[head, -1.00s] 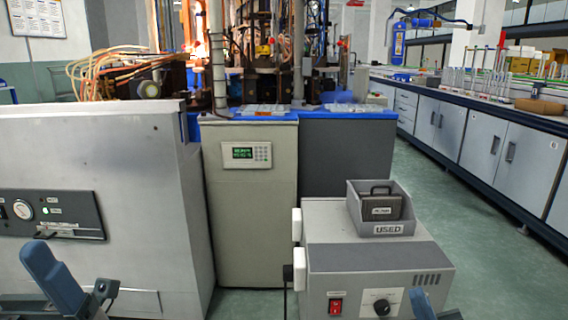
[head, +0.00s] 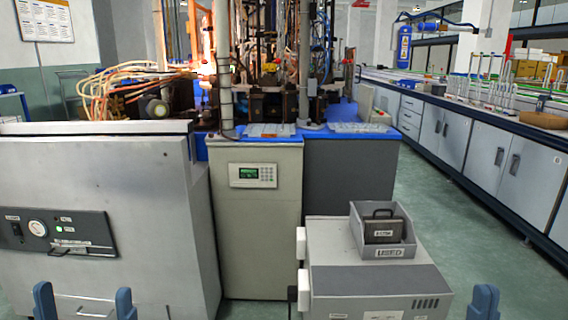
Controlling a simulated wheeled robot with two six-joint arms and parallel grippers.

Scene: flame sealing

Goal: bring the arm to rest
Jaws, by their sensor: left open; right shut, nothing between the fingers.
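My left gripper (head: 84,302) is at the bottom left edge of the head view, in front of the grey cabinet. Its two blue fingers point up and stand well apart, with nothing between them. My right gripper (head: 483,302) is at the bottom right edge, to the right of the grey box-shaped unit. Its blue fingers are together and hold nothing. Most of both arms is out of the frame.
A grey cabinet (head: 90,175) stands at the left. A grey unit (head: 370,278) at front centre bears an open tray (head: 390,252) labelled USED, holding a dark handled block (head: 382,229). The sealing machine (head: 255,200) stands behind. Green floor (head: 440,220) is clear at right.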

